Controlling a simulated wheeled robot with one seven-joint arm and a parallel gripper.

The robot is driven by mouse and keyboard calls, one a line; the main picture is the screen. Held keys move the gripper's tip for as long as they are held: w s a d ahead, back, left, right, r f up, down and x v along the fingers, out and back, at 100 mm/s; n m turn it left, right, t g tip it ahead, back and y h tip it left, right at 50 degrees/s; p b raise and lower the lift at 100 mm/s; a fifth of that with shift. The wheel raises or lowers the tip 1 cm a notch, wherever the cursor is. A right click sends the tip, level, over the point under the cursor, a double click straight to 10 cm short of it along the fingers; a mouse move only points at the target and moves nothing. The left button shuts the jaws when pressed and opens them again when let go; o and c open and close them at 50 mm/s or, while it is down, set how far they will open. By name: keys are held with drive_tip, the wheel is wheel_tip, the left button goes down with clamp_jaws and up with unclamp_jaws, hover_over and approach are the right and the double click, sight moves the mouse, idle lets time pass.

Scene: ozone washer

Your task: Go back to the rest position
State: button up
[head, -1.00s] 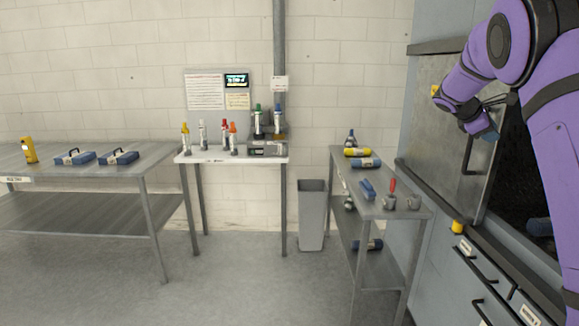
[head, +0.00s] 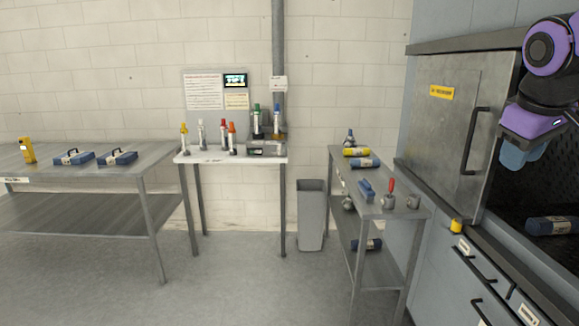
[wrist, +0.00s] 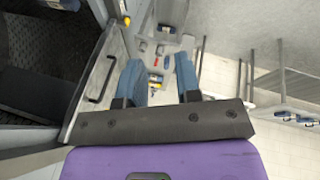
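My gripper (head: 522,155) is at the right edge of the head view, in front of the washer opening, with its blue fingers hanging down. In the wrist view my gripper (wrist: 159,68) shows its two blue fingers spread apart with nothing between them. The grey cabinet door (head: 452,122) with a dark handle and yellow label stands open to its left. Most of my arm is outside the head view.
A blue cylinder (head: 551,226) lies inside the dark washer chamber. A yellow object (head: 456,226) sits on the washer's front ledge. The side table (head: 405,212) carries bottles and tools. A bin (head: 311,216) stands by the wall. The floor in front is clear.

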drive_tip(key=s+a+f+m+y, duration=0.1)
drive_tip(key=s+a+f, duration=0.1)
drive_tip(key=s+a, duration=0.2)
drive_tip(key=s+a+f+m+t+y, duration=0.1)
drive_tip(key=s+a+f+m, duration=0.1)
drive_tip(key=s, duration=0.8)
drive_tip(key=shift+s+a+f, duration=0.4)
drive_tip(key=shift+a+f, duration=0.3)
drive_tip(key=shift+a, duration=0.55)
drive_tip(key=shift+d, duration=0.15)
idle(1.5)
